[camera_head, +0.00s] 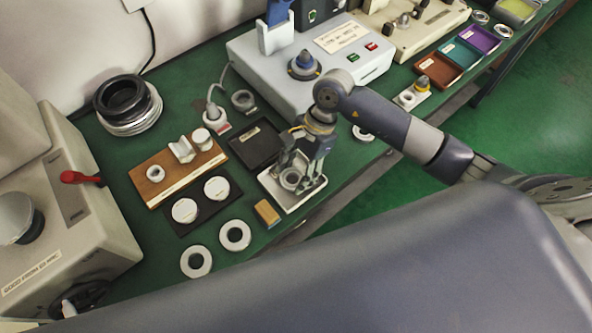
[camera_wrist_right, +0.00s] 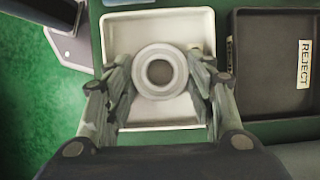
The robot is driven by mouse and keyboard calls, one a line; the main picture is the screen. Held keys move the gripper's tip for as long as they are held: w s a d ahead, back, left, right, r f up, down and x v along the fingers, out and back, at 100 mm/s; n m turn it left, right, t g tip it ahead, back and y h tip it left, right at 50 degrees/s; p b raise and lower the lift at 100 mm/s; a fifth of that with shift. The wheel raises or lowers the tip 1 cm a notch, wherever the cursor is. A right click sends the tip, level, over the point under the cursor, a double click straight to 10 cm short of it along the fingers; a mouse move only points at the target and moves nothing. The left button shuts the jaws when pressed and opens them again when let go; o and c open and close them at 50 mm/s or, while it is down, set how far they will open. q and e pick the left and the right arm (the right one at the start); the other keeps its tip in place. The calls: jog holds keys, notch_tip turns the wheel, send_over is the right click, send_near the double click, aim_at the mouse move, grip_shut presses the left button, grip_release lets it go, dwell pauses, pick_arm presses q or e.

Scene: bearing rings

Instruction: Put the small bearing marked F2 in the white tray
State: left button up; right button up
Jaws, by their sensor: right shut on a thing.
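My right gripper (camera_head: 302,183) points down over the white tray (camera_head: 290,206). In the right wrist view its two fingers (camera_wrist_right: 160,88) are on either side of a pale metal bearing ring (camera_wrist_right: 160,93) and are shut on it. The ring appears level, inside the outline of the white tray (camera_wrist_right: 160,120). I cannot tell whether it touches the tray floor. No F2 mark is readable on it. My left gripper is not in view.
A black tray labelled REJECT (camera_wrist_right: 262,75) stands beside the white tray. A yellow-brown block (camera_head: 267,213) lies near the table's front edge. Two loose rings, one of them here (camera_head: 196,262), lie front left. A wooden board (camera_head: 160,190) and a grey machine (camera_head: 270,75) stand behind.

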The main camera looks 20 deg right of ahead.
jog(key=shift+s+f, duration=0.1)
jog(key=shift+f, duration=0.2)
jog(key=o, duration=1.3)
jog(key=shift+s+f, duration=0.1)
jog(key=shift+o, duration=0.2)
jog(key=shift+r+p, duration=0.6)
jog(key=shift+p, duration=0.05)
jog(key=b+v, duration=0.3)
jog(key=v, duration=0.9)
jog(key=shift+w, duration=0.25)
jog(key=shift+a+f, duration=0.1)
